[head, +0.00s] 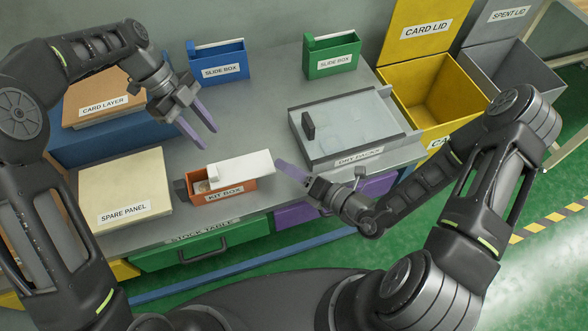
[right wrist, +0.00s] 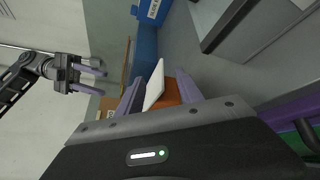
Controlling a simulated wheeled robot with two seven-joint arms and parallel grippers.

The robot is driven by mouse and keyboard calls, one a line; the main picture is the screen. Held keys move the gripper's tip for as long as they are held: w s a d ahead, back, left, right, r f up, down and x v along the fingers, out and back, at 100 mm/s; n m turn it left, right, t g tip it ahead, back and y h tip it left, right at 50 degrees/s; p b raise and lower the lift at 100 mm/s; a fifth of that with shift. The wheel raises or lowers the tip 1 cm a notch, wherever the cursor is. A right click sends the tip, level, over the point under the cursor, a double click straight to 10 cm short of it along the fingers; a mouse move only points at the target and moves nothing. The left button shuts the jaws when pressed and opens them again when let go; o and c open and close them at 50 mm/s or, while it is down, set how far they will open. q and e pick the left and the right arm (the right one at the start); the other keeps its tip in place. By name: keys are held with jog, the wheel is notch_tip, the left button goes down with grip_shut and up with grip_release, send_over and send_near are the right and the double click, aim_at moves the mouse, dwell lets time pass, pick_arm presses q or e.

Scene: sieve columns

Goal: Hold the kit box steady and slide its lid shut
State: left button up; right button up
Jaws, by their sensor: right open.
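The orange kit box (head: 236,193) stands near the front edge of the table. Its white lid (head: 245,168) sits on top, shifted right and overhanging the right end. The left part of the box top is uncovered. My left gripper (head: 205,136) is open and empty above the table, behind and left of the box. My right gripper (head: 282,170) is open just right of the lid's overhanging end. In the right wrist view the lid (right wrist: 155,84) and box (right wrist: 172,94) appear between its fingers; I cannot tell whether they touch.
A spare panel (head: 122,188) lies left of the box. A grey dry packs case (head: 350,125) stands behind right. Blue (head: 218,65) and green (head: 332,55) slide boxes stand at the back. Yellow (head: 425,90) and grey (head: 510,75) bins are at right. The table's middle is clear.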

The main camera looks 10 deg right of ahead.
aim_at(270, 157)
jog(key=x, duration=0.6)
jog(key=shift+w+a, duration=0.25)
jog(key=shift+w, duration=0.05)
grip_shut()
jog(key=shift+f, duration=0.1)
dwell(1.2)
grip_release()
jog(key=v, duration=0.7)
jog(key=shift+s+d, duration=0.25)
